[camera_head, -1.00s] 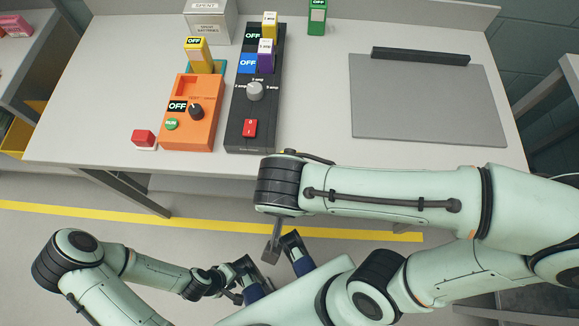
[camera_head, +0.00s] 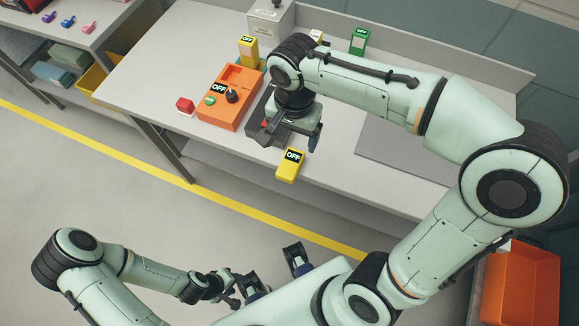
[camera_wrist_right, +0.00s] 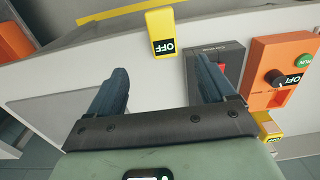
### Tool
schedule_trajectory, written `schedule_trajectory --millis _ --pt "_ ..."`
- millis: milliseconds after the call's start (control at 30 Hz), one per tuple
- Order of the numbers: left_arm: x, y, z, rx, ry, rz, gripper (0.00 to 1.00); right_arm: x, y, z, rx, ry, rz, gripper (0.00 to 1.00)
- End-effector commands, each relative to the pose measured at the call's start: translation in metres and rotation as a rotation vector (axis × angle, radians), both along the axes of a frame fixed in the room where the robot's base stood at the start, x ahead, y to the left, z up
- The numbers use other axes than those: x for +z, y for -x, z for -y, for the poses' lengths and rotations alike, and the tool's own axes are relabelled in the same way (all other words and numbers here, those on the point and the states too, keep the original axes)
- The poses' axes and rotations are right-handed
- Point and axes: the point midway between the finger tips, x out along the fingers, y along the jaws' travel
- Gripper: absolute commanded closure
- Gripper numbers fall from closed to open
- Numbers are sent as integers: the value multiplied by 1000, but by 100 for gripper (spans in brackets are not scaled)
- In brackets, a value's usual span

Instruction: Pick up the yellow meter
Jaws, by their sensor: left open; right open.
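A yellow meter (camera_head: 290,166) with a black OFF display lies at the front edge of the table. In the right wrist view, the yellow meter (camera_wrist_right: 162,32) shows beyond the open fingertips and roughly centred between them. My right gripper (camera_head: 293,138) is open and empty, pointing down above the table front, just behind the meter in the head view; it also shows in the wrist view (camera_wrist_right: 160,68). Another yellow OFF meter (camera_head: 249,50) stands behind the orange box. My left gripper (camera_head: 273,268) is open and empty, low in front of the table.
The orange box (camera_head: 236,84) and a red button (camera_head: 185,106) stand left of my right gripper. My right arm mostly hides the black board (camera_wrist_right: 226,55). A green meter (camera_head: 359,41) stands at the back. The grey mat (camera_head: 400,155) is clear. An orange bin (camera_head: 522,283) is at lower right.

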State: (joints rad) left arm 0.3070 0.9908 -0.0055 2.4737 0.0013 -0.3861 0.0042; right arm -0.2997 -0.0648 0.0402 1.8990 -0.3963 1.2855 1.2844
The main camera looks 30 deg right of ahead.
Motion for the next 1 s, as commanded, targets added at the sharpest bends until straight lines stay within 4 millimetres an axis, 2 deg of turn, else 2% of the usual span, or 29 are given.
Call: schedule_trajectory --millis 133,400,667,900,1000 --pt "-3 1 0 0 0 -2 57 -15 -2 3 -5 2 -6 17" --pt "-12 5 0 0 0 -7 57 -66 -1 2 -5 2 -7 17" --pt "-13 6 0 0 0 -7 57 -86 -1 1 -4 2 -4 17" --pt "-17 7 0 0 0 -9 57 -122 -1 -3 -4 2 -6 17" --pt "-18 7 0 0 0 -9 57 -131 -1 -3 -4 2 -4 17"
